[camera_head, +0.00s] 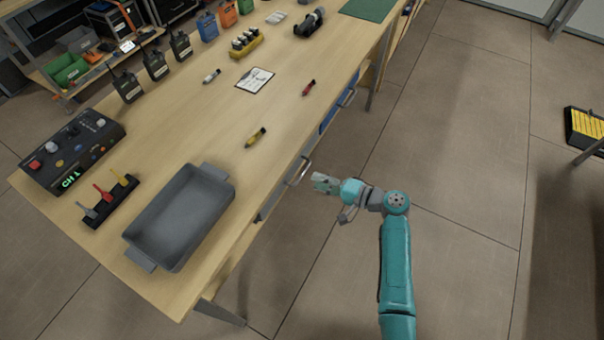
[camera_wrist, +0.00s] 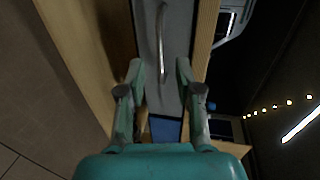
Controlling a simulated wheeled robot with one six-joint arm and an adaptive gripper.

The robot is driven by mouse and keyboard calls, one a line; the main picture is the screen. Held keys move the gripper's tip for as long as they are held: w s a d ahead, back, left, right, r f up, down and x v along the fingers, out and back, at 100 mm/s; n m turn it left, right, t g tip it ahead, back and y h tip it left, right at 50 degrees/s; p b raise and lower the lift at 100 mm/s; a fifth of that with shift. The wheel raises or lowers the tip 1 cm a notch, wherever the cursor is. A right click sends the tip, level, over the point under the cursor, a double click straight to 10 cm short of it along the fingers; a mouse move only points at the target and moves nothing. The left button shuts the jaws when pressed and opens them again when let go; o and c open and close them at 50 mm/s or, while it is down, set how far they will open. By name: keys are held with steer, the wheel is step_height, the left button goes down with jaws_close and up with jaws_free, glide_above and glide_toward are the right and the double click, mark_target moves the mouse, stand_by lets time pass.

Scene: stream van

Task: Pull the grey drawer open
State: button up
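The grey drawer (camera_head: 270,203) is in the right side of the wooden table, under its top, and looks closed. Its metal bar handle (camera_head: 299,172) sticks out from the front. My gripper (camera_head: 318,180) is just to the right of the handle in the head view, pointing at it. In the wrist view the grey drawer front (camera_wrist: 180,60) fills the middle, and the handle (camera_wrist: 161,40) lines up with the gap between the fingers of my gripper (camera_wrist: 160,68). The fingers are apart and hold nothing. I cannot tell whether they touch the handle.
A blue drawer (camera_head: 328,117) with its own handle (camera_head: 348,97) is further along the same side. A grey tray (camera_head: 215,172) stands on the table (camera_head: 210,125) above. A table leg (camera_head: 220,313) is at the near corner. The floor (camera_head: 450,160) right of the table is clear.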

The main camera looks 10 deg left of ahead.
mark_target(301, 175)
steer(key=x, duration=0.7)
steer(key=shift+a, duration=0.15)
jaws_close()
